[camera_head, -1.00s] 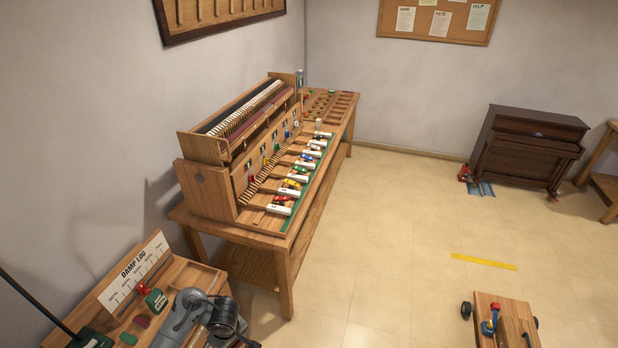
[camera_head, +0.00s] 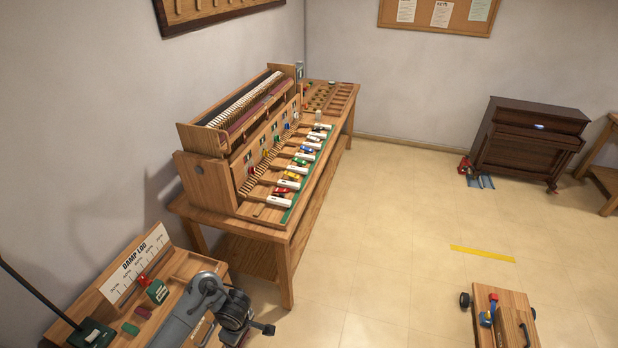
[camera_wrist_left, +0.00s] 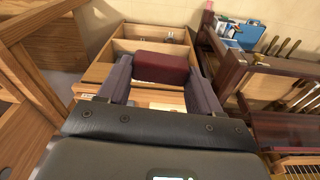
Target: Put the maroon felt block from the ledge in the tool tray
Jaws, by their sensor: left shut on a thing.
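In the left wrist view, the maroon felt block (camera_wrist_left: 160,68) is between the two fingers of my left gripper (camera_wrist_left: 159,76), which is shut on it. Behind the block is an open wooden tray with compartments (camera_wrist_left: 124,45); I cannot tell whether this is the tool tray. In the head view, my left gripper (camera_head: 262,330) is low, just off the right end of the near bench, and the block in it cannot be made out. My right gripper is not in view.
The keyboard workbench (camera_head: 290,245) stands behind. A wooden cart (camera_head: 510,300) is at lower right. The floor between is clear.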

